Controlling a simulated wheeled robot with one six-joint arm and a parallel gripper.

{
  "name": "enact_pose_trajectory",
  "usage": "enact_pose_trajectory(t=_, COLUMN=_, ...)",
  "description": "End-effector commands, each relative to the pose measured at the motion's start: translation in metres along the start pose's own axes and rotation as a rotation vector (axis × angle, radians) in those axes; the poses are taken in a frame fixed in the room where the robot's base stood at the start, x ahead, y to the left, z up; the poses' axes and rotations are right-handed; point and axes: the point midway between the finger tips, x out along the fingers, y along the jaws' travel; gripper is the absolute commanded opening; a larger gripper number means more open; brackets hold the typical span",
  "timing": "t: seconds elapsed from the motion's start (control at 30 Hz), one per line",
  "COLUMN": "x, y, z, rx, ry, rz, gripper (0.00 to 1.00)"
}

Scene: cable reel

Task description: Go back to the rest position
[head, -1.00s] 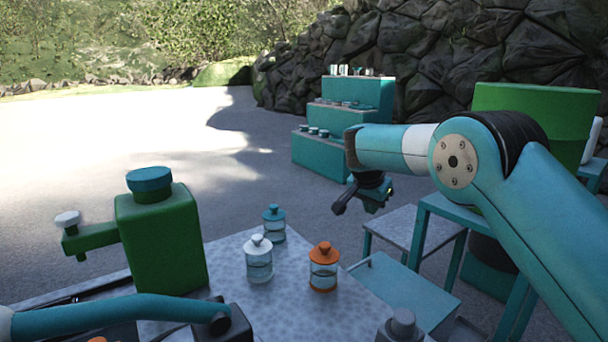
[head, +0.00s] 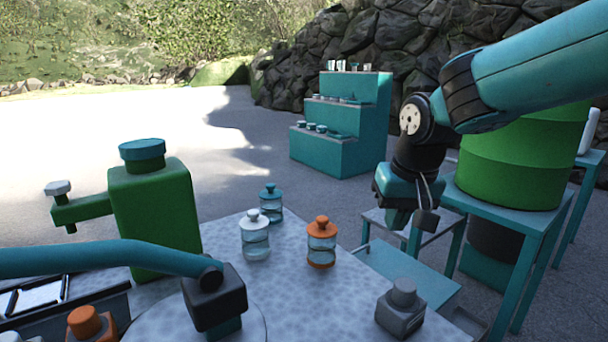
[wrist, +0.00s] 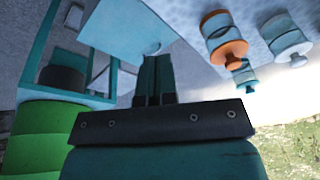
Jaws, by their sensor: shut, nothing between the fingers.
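My gripper (head: 412,218) hangs at the right in the head view, pointing down beyond the table's right edge, above a low teal shelf. In the wrist view my gripper (wrist: 155,60) has its two fingers together, with nothing between them. It touches none of the jars. A jar with an orange lid (head: 321,242), one with a white lid (head: 255,236) and one with a teal lid (head: 271,203) stand on the speckled table (head: 290,300), left of my gripper. The jars also show at the upper right of the wrist view.
A green drum (head: 510,165) stands on a teal stand at the right, close to my arm. A green container with a teal cap (head: 155,215) stands at the table's left. A grey block (head: 400,310) sits at the front right. A teal stepped shelf (head: 340,125) is farther back.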

Motion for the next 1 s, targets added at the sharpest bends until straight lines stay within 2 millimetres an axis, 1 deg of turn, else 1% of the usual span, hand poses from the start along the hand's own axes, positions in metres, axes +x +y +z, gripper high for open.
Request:
enact_pose_trajectory(t=0.03, x=0.001, y=0.0, z=0.036, rx=-0.07, ry=-0.019, rz=-0.039, gripper=0.0)
enact_pose_trajectory(t=0.07, x=-0.001, y=-0.002, z=0.055, rx=-0.111, ry=-0.031, rz=-0.062, gripper=0.0)
enact_pose_trajectory(t=0.1, x=-0.002, y=-0.004, z=0.078, rx=-0.162, ry=-0.046, rz=-0.091, gripper=0.0)
enact_pose_trajectory(t=0.17, x=-0.004, y=-0.006, z=0.108, rx=-0.226, ry=-0.063, rz=-0.131, gripper=0.0)
enact_pose_trajectory(t=0.2, x=-0.004, y=-0.008, z=0.127, rx=-0.264, ry=-0.072, rz=-0.155, gripper=0.0)
enact_pose_trajectory(t=0.27, x=-0.004, y=-0.01, z=0.152, rx=-0.313, ry=-0.084, rz=-0.189, gripper=0.0)
enact_pose_trajectory(t=0.3, x=-0.004, y=-0.011, z=0.168, rx=-0.342, ry=-0.091, rz=-0.21, gripper=0.0)
enact_pose_trajectory(t=0.37, x=-0.003, y=-0.013, z=0.19, rx=-0.383, ry=-0.101, rz=-0.239, gripper=0.0)
enact_pose_trajectory(t=0.4, x=-0.002, y=-0.014, z=0.204, rx=-0.409, ry=-0.107, rz=-0.258, gripper=0.0)
enact_pose_trajectory(t=0.57, x=0.002, y=-0.018, z=0.257, rx=-0.501, ry=-0.124, rz=-0.33, gripper=0.0)
enact_pose_trajectory(t=0.6, x=-0.007, y=-0.019, z=0.26, rx=-0.513, ry=-0.126, rz=-0.339, gripper=0.0)
enact_pose_trajectory(t=0.63, x=-0.018, y=-0.02, z=0.255, rx=-0.51, ry=-0.125, rz=-0.337, gripper=0.0)
enact_pose_trajectory(t=0.87, x=-0.059, y=-0.023, z=0.244, rx=-0.507, ry=-0.127, rz=-0.334, gripper=0.0)
enact_pose_trajectory(t=1.0, x=-0.091, y=-0.026, z=0.235, rx=-0.506, ry=-0.127, rz=-0.334, gripper=0.0)
